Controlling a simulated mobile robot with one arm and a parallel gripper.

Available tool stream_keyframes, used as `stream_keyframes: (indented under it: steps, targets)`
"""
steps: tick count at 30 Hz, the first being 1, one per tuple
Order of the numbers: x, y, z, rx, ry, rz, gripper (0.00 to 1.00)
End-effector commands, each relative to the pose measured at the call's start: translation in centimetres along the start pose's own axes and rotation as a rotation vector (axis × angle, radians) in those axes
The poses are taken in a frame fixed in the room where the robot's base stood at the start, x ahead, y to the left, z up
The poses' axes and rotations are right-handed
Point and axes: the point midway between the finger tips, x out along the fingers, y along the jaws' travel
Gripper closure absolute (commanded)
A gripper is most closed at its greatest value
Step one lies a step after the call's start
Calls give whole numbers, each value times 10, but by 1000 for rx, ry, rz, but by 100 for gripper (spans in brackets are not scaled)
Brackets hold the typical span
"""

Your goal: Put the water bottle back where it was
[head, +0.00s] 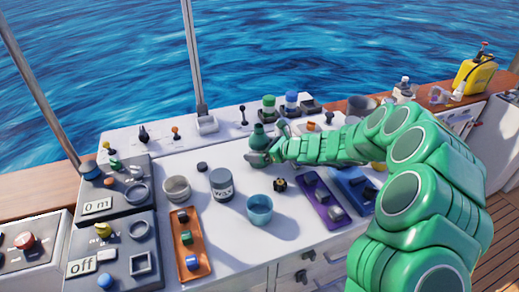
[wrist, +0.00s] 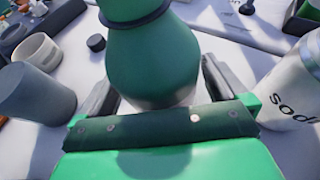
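The green bottle, which I take to be the water bottle (head: 259,136), is upright on or just above the white counter in the head view. It has a narrow dark-ringed neck and fills the top middle of the wrist view (wrist: 152,62). My gripper (head: 262,157) reaches it from the right. In the wrist view, my gripper's fingers (wrist: 160,85) lie against both sides of the bottle's body, so it looks shut on it. The bottle's base is mostly hidden, so I cannot tell whether it touches the counter.
A pale container lettered "sod" (wrist: 297,85) is close right of my gripper. An orange tray (head: 189,243) and purple tray (head: 320,204) lie in front.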

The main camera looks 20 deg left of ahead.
Motion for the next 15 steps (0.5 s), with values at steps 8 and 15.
stream_keyframes:
  steps: [8, 15]
  targets:
    - [-1, 0, 1, 0, 0, 0, 0]
    - [-22, 0, 2, 4, 0, -1, 0]
